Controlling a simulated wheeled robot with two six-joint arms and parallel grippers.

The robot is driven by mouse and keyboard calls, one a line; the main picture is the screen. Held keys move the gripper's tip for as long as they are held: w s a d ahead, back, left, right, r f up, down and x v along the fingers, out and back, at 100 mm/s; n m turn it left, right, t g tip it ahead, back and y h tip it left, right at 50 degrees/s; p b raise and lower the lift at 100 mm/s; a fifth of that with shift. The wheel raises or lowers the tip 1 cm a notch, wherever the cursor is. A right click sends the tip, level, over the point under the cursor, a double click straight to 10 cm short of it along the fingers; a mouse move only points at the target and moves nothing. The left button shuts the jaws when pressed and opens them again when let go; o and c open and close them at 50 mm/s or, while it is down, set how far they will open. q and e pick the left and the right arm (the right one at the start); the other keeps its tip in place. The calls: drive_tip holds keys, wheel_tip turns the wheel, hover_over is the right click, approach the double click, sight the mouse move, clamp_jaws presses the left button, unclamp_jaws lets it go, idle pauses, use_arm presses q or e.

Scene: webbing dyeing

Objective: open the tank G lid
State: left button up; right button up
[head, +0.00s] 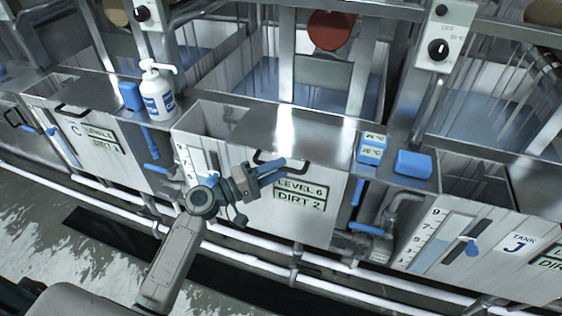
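The middle tank (325,225) has a pale front with a plate reading "LEVEL 6 DIRT 2". Its letter is hidden behind my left gripper, so I cannot read a G. A shiny metal lid (290,128) lies flat over its top, with a dark gap at its left. A black bar handle (262,155) sits at the lid's front edge. My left gripper (286,167) has its two blue fingers apart, pointing right, close at the handle. I cannot tell whether they touch it. My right gripper is not in view.
Tank C (85,128) stands left and tank J (490,250) right. A white pump bottle (157,92) and blue boxes (413,164) stand on the ledges between tanks. White pipes (345,290) run along the front. Blue valve handles (357,192) stick out beside the tanks.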

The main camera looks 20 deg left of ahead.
use_arm(q)
drive_tip(key=shift+x, duration=0.8)
drive_tip(key=shift+c, duration=0.4)
clamp_jaws()
